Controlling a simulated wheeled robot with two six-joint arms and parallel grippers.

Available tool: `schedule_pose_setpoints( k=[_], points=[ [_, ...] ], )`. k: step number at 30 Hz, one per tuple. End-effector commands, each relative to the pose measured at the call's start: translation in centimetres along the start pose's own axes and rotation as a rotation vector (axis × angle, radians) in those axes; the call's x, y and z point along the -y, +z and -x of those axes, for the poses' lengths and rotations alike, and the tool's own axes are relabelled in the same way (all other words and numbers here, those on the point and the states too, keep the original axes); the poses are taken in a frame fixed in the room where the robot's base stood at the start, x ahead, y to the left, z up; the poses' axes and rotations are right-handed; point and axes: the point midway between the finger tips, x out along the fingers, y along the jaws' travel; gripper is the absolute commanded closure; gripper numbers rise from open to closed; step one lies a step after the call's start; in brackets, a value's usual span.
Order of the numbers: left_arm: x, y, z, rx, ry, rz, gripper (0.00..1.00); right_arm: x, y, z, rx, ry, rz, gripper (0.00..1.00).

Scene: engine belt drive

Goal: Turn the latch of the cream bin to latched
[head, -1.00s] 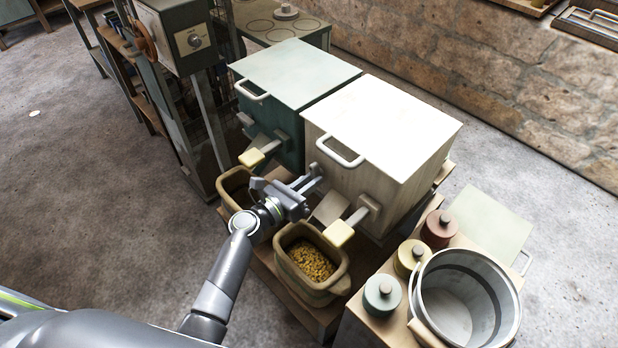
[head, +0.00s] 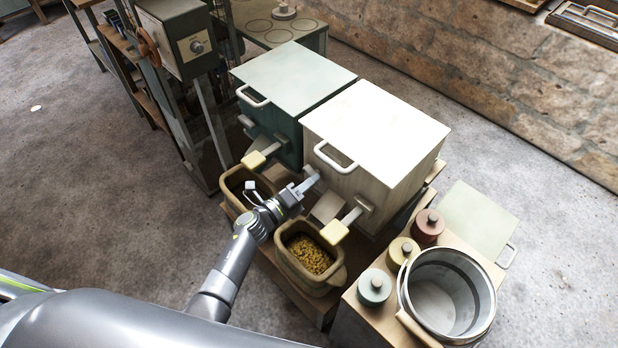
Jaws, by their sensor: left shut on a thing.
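The cream bin (head: 372,140) stands right of the green bin, with a white handle (head: 335,158) on its front upper edge. Its latch (head: 312,171) is at the left of its front face, below the handle, and is mostly covered by my gripper. My left gripper (head: 307,182) reaches up to the latch from the front left and is shut on it. The angle of the latch is too small and too hidden to tell. My right gripper is not in view.
The cream bin's chute and yellow-ended lever (head: 335,231) stick out just right of my gripper. A grain-filled tub (head: 340,279) lies below, and another tub (head: 231,177) to the left. The green bin (head: 294,78) stands close on the left. A metal bucket (head: 485,300) and several lidded jars stand right.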

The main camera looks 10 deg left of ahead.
Motion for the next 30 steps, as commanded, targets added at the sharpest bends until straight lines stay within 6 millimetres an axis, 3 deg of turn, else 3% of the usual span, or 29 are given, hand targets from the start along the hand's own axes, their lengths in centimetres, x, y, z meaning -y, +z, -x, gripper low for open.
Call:
schedule_pose_setpoints(
  k=[15,30],
  points=[
    [0.4,0.2,0.0,0.001,0.001,0.325,1.00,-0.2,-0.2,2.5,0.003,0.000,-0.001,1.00],
    [0.3,0.1,0.0,0.001,-0.001,0.378,1.00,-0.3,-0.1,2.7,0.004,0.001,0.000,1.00]
  ],
)
